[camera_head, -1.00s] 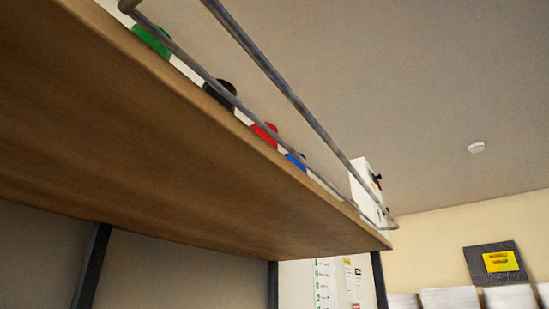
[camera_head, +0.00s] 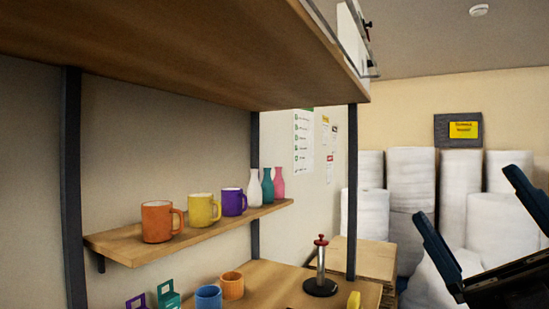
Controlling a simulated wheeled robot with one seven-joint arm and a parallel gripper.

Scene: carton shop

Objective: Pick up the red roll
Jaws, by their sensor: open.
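The red roll is not in view now; the top side of the high shelf is out of sight from here. The underside of that high wooden shelf (camera_head: 200,50) fills the upper left. My gripper (camera_head: 466,197) shows at the right edge, dark, with its two fingers spread wide apart and nothing between them. It is in front of the white rolls at the back, to the right of the shelving.
A small shelf (camera_head: 115,243) holds orange, yellow and purple mugs and several bottles. The bench (camera_head: 280,275) below holds cups, small carriers and a red-knobbed post (camera_head: 320,262) on a black base. Dark uprights (camera_head: 352,190) support the shelving. Large white rolls (camera_head: 411,180) stand behind.

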